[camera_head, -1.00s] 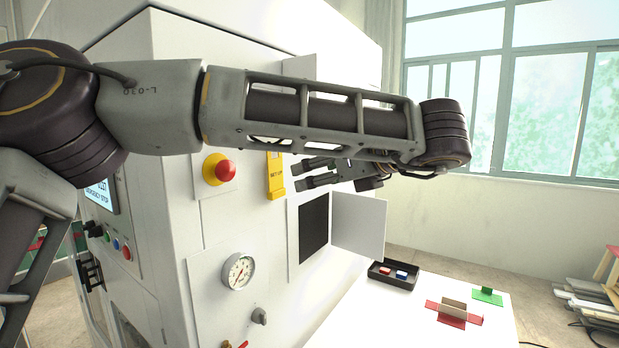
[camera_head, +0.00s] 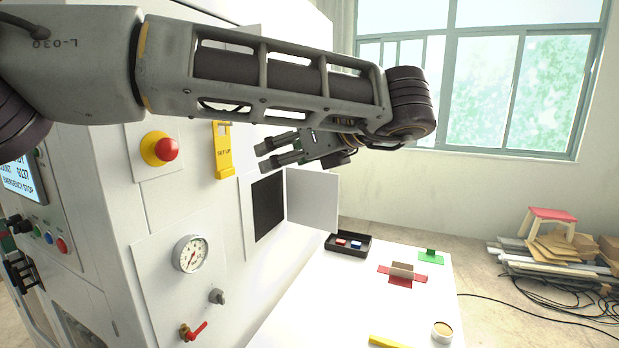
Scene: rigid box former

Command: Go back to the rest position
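My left arm reaches in from the left and spans the upper part of the head view. Its gripper (camera_head: 262,157) points left, in front of the white machine (camera_head: 110,190), just right of the yellow SET UP tag (camera_head: 223,152) and above the small open hatch (camera_head: 268,203) in the picture. Its two dark fingers stand apart with a gap between them and nothing held. The far end of the forearm hides part of the wall and window.
A red emergency button (camera_head: 167,149), gauge (camera_head: 191,254) and red-handled valve (camera_head: 194,332) sit on the machine. The hatch door (camera_head: 312,200) stands open. The white table (camera_head: 330,300) bears a black tray (camera_head: 333,249), red piece (camera_head: 401,281), green piece (camera_head: 431,256) and cup (camera_head: 442,332).

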